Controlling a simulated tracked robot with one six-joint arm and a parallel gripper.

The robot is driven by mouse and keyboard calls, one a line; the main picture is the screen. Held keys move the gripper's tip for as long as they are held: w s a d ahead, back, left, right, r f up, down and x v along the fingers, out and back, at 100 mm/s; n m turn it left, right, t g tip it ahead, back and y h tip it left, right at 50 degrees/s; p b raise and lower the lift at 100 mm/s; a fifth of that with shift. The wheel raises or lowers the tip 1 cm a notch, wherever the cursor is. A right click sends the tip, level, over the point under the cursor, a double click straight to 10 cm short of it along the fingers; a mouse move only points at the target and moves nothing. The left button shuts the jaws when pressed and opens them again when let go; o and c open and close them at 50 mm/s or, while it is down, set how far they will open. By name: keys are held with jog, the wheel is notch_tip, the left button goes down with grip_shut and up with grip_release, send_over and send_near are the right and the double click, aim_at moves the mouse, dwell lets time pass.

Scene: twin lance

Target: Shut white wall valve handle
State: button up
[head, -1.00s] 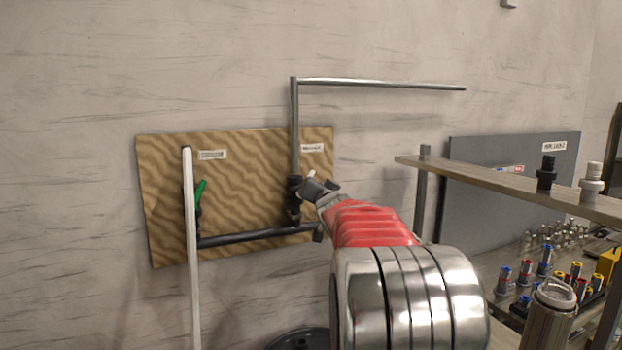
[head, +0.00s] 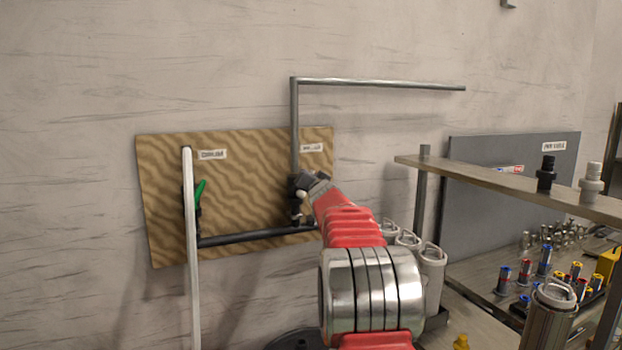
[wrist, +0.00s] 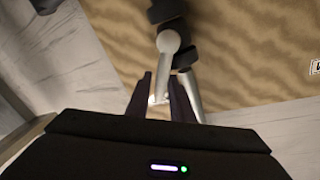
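The wall valve (head: 296,186) sits on the vertical grey pipe at the right of the wavy brown board. In the wrist view its white handle (wrist: 162,72) reaches from the valve's round hub toward my gripper. My gripper (wrist: 159,103) has its two dark fingers apart, one on each side of the handle's near end. A gap seems to remain, but contact with either finger cannot be made out. In the head view my gripper (head: 308,188) is right at the valve and hides much of it and the handle.
A green-handled valve (head: 200,192) is on the left of the board (head: 250,170), behind a white upright pipe (head: 191,250). A dark pipe (head: 245,238) runs low between them. A shelf rail (head: 500,187) and several canisters (head: 432,275) stand right of my arm.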

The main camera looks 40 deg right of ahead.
jog(key=shift+w+d, duration=0.1)
jog(key=shift+w, duration=0.1)
jog(key=shift+c, duration=0.3)
grip_shut()
